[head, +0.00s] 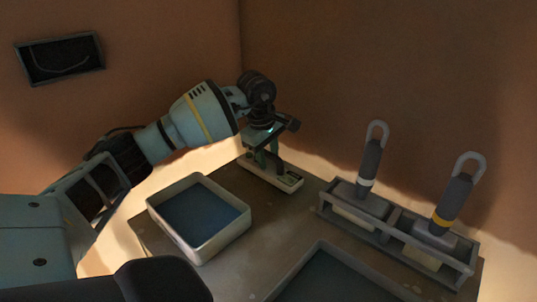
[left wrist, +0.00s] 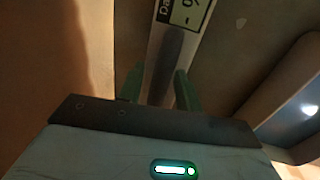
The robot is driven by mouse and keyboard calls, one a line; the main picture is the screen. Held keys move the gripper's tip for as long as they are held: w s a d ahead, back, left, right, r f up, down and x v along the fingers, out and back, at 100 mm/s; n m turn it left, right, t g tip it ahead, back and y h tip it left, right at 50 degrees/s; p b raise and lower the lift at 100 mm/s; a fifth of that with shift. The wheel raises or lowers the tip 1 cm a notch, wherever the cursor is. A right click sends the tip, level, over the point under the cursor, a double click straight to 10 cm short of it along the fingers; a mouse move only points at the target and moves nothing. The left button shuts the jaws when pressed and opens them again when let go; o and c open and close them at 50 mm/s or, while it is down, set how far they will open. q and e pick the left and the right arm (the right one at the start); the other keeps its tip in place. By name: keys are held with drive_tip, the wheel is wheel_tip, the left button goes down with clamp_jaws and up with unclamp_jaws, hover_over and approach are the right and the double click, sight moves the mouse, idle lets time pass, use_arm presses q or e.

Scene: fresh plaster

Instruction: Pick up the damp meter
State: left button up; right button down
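The damp meter (head: 288,180) is a long pale body with a dark raised grip and a small display, lying at the back of the table in the head view. In the left wrist view the meter (left wrist: 187,13) runs away from between my fingers, with its display and part of its lettering at the top edge. My left gripper (head: 267,155) is low over the meter's far end. Its green fingers (left wrist: 160,88) stand apart on either side of the dark grip. The fingers hide part of the meter, and firm contact is not visible. My right gripper is not in view.
A pale-rimmed tray with a dark blue inside (head: 246,222) stands just left of the meter. A rack (head: 395,236) with two grey-handled tools (head: 369,162) stands to the right. Another dark tray (head: 318,255) is at the front. Walls close off the back; a dark frame (head: 60,58) hangs left.

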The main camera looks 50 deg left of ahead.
use_arm(q)
clamp_jaws()
drive_tip(key=shift+r, duration=0.1)
wheel_tip(320, 180, up, 10)
drive_tip(key=shift+p, duration=0.75)
drive_tip(key=shift+c, duration=2.3)
unclamp_jaws()
clamp_jaws()
